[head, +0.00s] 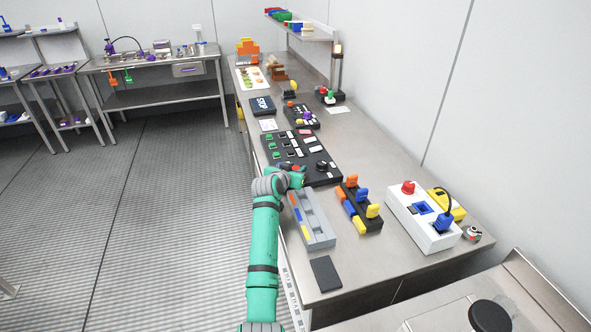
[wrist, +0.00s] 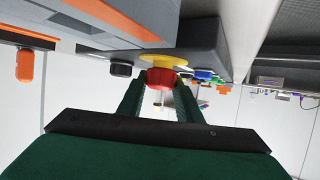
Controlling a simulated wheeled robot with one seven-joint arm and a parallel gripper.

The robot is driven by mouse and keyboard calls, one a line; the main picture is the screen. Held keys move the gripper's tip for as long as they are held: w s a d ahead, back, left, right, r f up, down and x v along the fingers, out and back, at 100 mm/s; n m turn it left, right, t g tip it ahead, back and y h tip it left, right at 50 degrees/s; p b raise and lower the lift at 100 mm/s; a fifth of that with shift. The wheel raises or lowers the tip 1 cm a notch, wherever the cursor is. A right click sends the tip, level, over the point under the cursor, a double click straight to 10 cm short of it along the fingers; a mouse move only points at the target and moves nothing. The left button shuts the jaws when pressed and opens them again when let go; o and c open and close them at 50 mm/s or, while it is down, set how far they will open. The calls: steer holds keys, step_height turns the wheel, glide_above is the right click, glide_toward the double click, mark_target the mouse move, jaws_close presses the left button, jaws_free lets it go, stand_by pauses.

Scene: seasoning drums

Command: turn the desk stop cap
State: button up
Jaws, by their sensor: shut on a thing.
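The desk stop cap (wrist: 162,79) is a red round cap on a yellow disc (wrist: 163,61), which sits on a dark grey panel face, in the wrist view. My gripper (wrist: 159,88) has its two green fingers on either side of the red cap and is shut on it. In the head view my gripper (head: 297,179) is at the front edge of the desk, by the near end of the black control panel (head: 322,178).
A grey tray with coloured strips (head: 313,222) and a block with orange, blue and yellow levers (head: 362,209) stand close on the near side. A white box with a red button (head: 416,226) is further right. A black knob (wrist: 121,69) is beside the cap.

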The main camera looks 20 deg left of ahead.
steer(key=shift+f, duration=0.1)
steer(key=o, duration=1.1)
steer(key=shift+c, duration=0.2)
steer(key=v, duration=1)
steer(key=shift+s+r, duration=0.25)
steer(key=shift+s, duration=0.1)
steer(key=shift+a, duration=0.2)
